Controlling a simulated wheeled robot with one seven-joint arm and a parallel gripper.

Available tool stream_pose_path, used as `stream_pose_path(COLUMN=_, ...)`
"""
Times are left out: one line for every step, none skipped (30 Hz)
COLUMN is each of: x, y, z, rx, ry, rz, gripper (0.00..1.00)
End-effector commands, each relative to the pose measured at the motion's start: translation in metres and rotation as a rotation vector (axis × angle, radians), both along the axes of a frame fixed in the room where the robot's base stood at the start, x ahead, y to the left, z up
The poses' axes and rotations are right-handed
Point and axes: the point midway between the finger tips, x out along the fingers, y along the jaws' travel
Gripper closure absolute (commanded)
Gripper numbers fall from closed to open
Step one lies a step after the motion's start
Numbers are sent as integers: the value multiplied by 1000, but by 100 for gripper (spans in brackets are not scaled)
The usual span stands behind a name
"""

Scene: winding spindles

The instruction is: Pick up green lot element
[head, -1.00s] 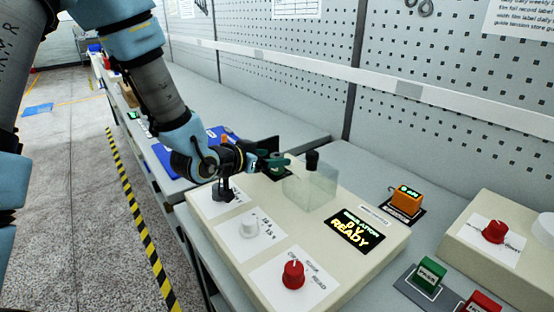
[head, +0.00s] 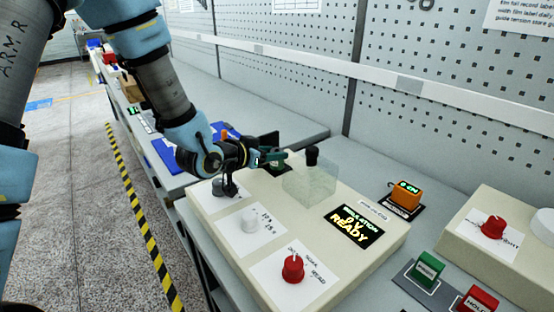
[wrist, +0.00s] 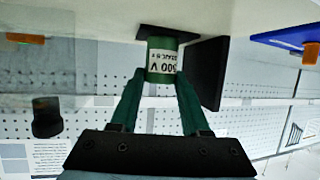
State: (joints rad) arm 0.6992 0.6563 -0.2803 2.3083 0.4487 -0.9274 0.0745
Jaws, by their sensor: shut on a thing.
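The green lot element (wrist: 162,62) is a short green cylinder with a white label reading "300 V", shown upside down in the wrist view. My gripper (wrist: 160,80) has its two dark green fingers on either side of it, shut on it. One end of the element meets a black square base, beside an upright black plate (wrist: 207,72). In the head view my gripper (head: 272,157) is at the back of the cream console, and the element is mostly hidden there by the fingers.
A clear box (head: 310,182) with a black knob stands just right of my gripper. The cream console (head: 215,222) carries a white knob, a red knob (head: 292,268) and a READY display (head: 354,226). An orange block (head: 405,195) stands to the right. A pegboard wall is behind.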

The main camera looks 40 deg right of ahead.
Motion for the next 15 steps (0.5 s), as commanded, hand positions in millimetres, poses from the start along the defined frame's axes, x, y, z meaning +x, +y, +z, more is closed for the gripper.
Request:
stream_pose_path(x=0, y=0, z=0, rx=0, ry=0, rz=0, gripper=95)
stream_pose_path(x=0, y=0, z=0, rx=0, ry=0, rz=0, gripper=98)
stream_pose_path(x=0, y=0, z=0, rx=0, ry=0, rz=0, gripper=100)
stream_pose_path(x=0, y=0, z=0, rx=0, ry=0, rz=0, gripper=100)
stream_pose_path(x=0, y=0, z=0, rx=0, ry=0, rz=0, gripper=100)
stream_pose_path(x=0, y=0, z=0, rx=-1, ry=0, rz=0, gripper=100)
stream_pose_path(x=0, y=0, z=0, rx=-1, ry=0, rz=0, gripper=100)
stream_pose_path(x=0, y=0, z=0, rx=-1, ry=0, rz=0, gripper=100)
stream_pose_path(x=0, y=0, z=0, rx=-1, ry=0, rz=0, gripper=100)
stream_pose_path(x=0, y=0, z=0, rx=-1, ry=0, rz=0, gripper=100)
stream_pose_path(x=0, y=0, z=0, rx=-1, ry=0, rz=0, gripper=100)
stream_pose_path(x=0, y=0, z=1, rx=-1, ry=0, rz=0, gripper=100)
stream_pose_path(x=0, y=0, z=1, rx=-1, ry=-1, rz=0, gripper=100)
stream_pose_path(x=0, y=0, z=2, rx=-2, ry=-1, rz=0, gripper=100)
stream_pose_path(x=0, y=0, z=4, rx=-3, ry=-1, rz=0, gripper=100)
